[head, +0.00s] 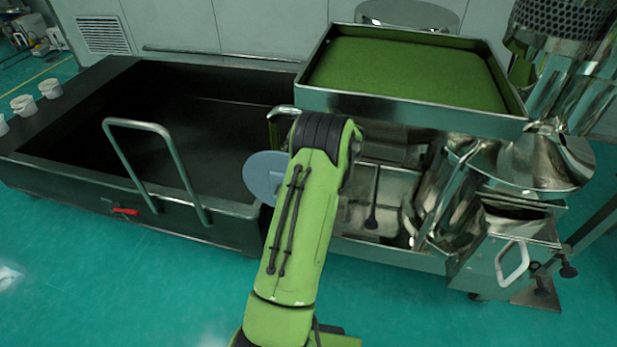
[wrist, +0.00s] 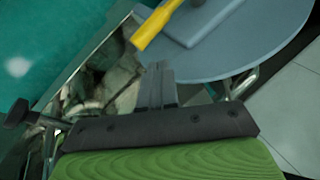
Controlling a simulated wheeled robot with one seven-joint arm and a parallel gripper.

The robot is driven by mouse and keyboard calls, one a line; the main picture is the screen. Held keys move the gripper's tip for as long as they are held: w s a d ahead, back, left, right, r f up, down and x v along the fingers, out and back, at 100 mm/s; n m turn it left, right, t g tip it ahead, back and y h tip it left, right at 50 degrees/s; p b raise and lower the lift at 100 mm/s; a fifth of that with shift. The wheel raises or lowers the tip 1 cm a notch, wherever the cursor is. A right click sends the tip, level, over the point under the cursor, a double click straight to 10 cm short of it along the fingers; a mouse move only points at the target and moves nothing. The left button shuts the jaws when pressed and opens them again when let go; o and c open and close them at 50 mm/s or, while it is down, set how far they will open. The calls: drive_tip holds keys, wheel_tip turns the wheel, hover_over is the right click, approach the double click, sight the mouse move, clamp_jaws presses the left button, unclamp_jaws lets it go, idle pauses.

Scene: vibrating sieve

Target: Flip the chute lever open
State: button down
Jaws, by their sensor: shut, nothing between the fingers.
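A yellow lever (wrist: 157,24) shows at the top of the wrist view, running up to the right over a blue-grey round disc (wrist: 250,45). The disc also shows in the head view (head: 262,176), left of my arm and partly hidden by it. My gripper (wrist: 158,70) is shut and empty, its fingertips just below the yellow lever's near end in the picture. I cannot tell whether they touch it. In the head view my arm hides the gripper and the lever.
A tray of green material (head: 400,75) stands above and behind my arm. A large dark bin (head: 60,165) with a metal handle stands at the left. Shiny metal machine parts (head: 545,155) stand at the right. Open green floor (head: 140,285) lies in front.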

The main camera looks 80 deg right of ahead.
drive_tip(key=s+a+r+p, duration=0.1)
drive_tip(key=s+a+r, duration=0.1)
drive_tip(key=s+r, duration=0.2)
drive_tip(key=shift+a+r, duration=0.3)
drive_tip(key=shift+r, duration=0.2)
drive_tip(key=shift+s, duration=0.1)
